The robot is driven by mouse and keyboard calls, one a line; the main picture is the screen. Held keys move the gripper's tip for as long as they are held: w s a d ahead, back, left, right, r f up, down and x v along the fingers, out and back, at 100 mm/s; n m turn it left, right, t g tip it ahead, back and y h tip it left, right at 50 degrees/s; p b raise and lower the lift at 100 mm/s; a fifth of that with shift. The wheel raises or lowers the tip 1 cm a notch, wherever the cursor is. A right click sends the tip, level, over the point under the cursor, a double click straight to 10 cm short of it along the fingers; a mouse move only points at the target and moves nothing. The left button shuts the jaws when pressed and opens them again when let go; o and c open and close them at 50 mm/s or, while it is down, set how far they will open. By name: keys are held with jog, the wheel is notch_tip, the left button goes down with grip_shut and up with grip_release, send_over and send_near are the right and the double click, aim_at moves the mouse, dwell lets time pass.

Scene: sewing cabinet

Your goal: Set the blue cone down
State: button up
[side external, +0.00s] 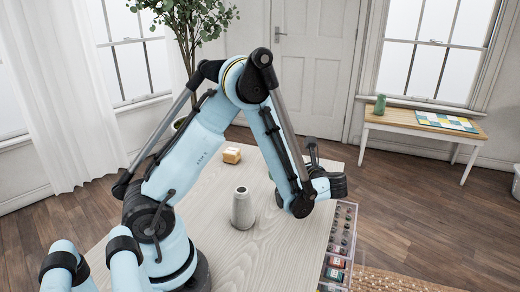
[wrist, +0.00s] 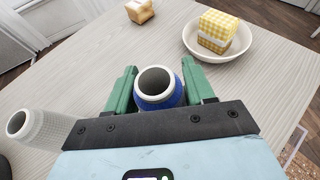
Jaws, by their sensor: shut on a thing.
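The blue cone (wrist: 163,103) stands between the green fingers of my gripper (wrist: 158,72) in the wrist view. It has a pale rim round a dark hollow and a blue body, with its open top facing the camera. My gripper is shut on it, one finger on each side. Its lower end is hidden, so I cannot tell whether it touches the table. In the side view my arm hides the cone and the fingers.
A whitish cone (side external: 242,210) stands on the pale wooden table (side external: 270,240). An orange-tan block (side external: 232,155) lies farther back. A white bowl (wrist: 240,50) holds a yellow checked block (wrist: 216,30). A clear drawer (side external: 340,245) of small items sits at the table's right edge. Bare tabletop lies between them.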

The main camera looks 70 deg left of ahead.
notch_tip(320, 180, up, 2)
jog(key=shift+r, duration=0.25)
jog(key=s+a+r+v, duration=0.1)
jog(key=s+r+v, duration=0.1)
jog(key=v, duration=1.1)
jog(key=s+a+n+g+h, duration=0.1)
jog(key=s+a+n+g, duration=0.2)
jog(key=s+a, duration=0.5)
jog(key=s+a+n+g+h, duration=0.1)
jog(key=s+a+n+g, duration=0.3)
jog(key=a, duration=0.9)
jog(key=shift+m, duration=0.5)
jog(key=shift+s+d+f, duration=0.1)
jog(key=shift+s+f, duration=0.05)
jog(key=shift+f, duration=1.65)
jog(key=shift+s+d+f, duration=0.1)
jog(key=shift+s+f, duration=0.05)
jog(key=shift+f, duration=1.6)
jog(key=shift+s+d+f, duration=0.1)
jog(key=shift+s+f, duration=0.05)
jog(key=shift+f, duration=1.65)
jog(key=o, duration=1.2)
jog(key=shift+t+h, duration=0.3)
